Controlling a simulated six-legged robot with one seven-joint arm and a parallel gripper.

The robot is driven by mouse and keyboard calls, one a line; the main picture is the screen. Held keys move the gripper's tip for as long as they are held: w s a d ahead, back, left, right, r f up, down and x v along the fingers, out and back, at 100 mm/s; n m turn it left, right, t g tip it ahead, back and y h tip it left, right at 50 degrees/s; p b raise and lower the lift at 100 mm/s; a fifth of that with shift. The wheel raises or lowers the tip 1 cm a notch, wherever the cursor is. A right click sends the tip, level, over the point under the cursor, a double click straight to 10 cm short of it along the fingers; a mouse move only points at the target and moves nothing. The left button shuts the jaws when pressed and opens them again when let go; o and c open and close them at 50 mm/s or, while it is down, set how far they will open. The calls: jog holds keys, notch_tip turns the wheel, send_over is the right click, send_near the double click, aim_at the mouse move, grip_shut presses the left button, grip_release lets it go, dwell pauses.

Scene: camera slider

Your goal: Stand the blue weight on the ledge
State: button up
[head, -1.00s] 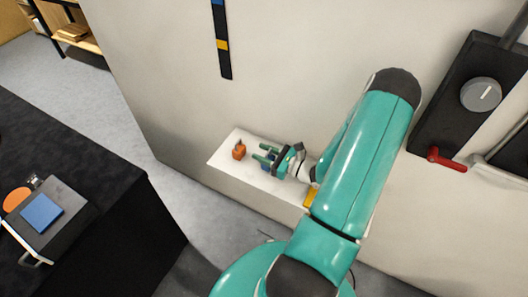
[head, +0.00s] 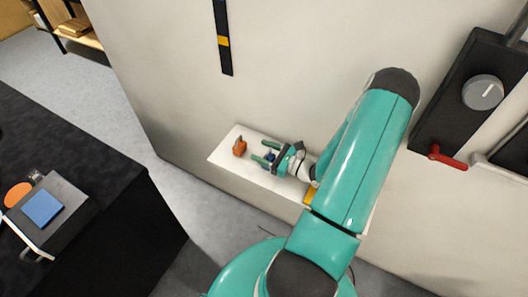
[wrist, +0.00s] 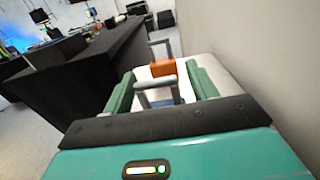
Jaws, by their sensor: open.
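The blue weight (wrist: 162,99) stands on the white ledge (head: 226,158), between the fingers of my gripper (wrist: 160,88). Its grey handle rises upright between the fingers in the wrist view, with a gap on each side. My gripper is open around it and low over the ledge. In the head view the gripper (head: 263,151) partly hides the blue weight (head: 269,156). An orange weight (head: 240,147) stands on the ledge just beyond the fingertips. It also shows in the wrist view (wrist: 163,67), with its own grey handle.
A yellow thing (head: 311,194) sits on the ledge behind my gripper, partly hidden by my arm. The pale wall rises along the ledge. A black panel with a dial (head: 482,92) and a red lever (head: 447,157) is at the right. A dark table (head: 110,190) stands at the left.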

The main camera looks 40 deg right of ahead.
jog(key=v, duration=1.2)
jog(key=shift+r, duration=0.1)
jog(key=w+a+r+n+g+y, duration=0.2)
jog(key=w+a+r+n+g, duration=0.1)
jog(key=a+r+n+g, duration=0.5)
jog(key=w+a+r+n+g+y, duration=0.2)
jog(key=a+r+n+g, duration=0.45)
jog(key=a+n, duration=0.25)
jog(key=s+a+r+n+t+h, duration=0.1)
jog(key=s+a+r+n+h, duration=0.1)
jog(key=a+r+n+h, duration=0.3)
jog(key=s+a+r+n+t+h, duration=0.2)
jog(key=a+r+n+h, duration=0.3)
jog(key=r+n, duration=0.5)
notch_tip(320, 180, up, 3)
jog(key=s+a, duration=0.1)
jog(key=a, duration=0.1)
jog(key=shift+a, duration=0.35)
jog(key=shift+s, duration=0.1)
jog(key=shift+c, duration=0.2)
jog(key=c, duration=0.4)
jog(key=shift+c, duration=0.2)
